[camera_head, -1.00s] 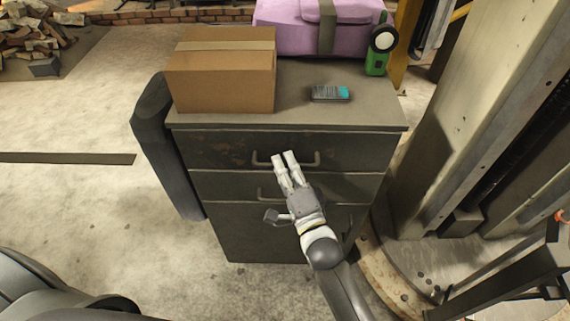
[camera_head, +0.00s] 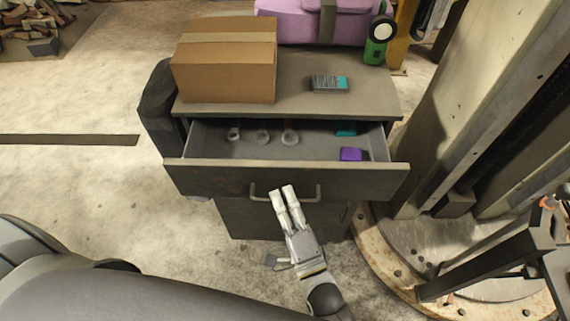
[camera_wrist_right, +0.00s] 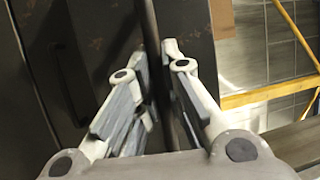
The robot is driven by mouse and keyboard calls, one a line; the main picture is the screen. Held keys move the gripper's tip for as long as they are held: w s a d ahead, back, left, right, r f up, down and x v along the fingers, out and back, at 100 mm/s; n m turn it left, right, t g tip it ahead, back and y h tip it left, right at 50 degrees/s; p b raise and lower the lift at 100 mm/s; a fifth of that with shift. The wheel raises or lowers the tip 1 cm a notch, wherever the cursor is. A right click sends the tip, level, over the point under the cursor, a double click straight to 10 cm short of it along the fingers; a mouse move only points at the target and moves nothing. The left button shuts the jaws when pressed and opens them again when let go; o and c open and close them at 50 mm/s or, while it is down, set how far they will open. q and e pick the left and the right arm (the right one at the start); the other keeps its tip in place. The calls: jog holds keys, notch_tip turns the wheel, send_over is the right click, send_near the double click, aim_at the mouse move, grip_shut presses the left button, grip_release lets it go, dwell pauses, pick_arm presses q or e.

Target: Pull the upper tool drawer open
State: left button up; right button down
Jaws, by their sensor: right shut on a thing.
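The upper tool drawer (camera_head: 225,181) stands pulled out from the dark cabinet (camera_head: 385,100), its inside showing. Its bar handle (camera_head: 318,193) is on the drawer front. My right gripper (camera_head: 284,192) is at the handle's middle, with its fingers closed around the bar. In the right wrist view the fingers (camera_wrist_right: 160,85) close on the dark bar, in front of the drawer face. Inside the drawer lie several small grey round-ended items (camera_head: 262,137), a purple block (camera_head: 351,154) and a teal item (camera_head: 346,129). My left gripper is not in view.
On the cabinet top are a cardboard box (camera_head: 225,65), a small device with a teal patch (camera_head: 329,83), a pink case (camera_head: 300,22) and a green tool (camera_head: 377,45). A column (camera_head: 490,100) on a round base stands at right.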

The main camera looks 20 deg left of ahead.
jog(key=s+d+p, duration=0.1)
jog(key=s+d, duration=0.1)
jog(key=s, duration=0.6)
jog(key=s+d+p, duration=0.1)
jog(key=s+d, duration=0.2)
jog(key=s, duration=0.6)
jog(key=c, duration=1.8)
grip_release()
jog(key=v, duration=1.2)
jog(key=shift+f, duration=0.1)
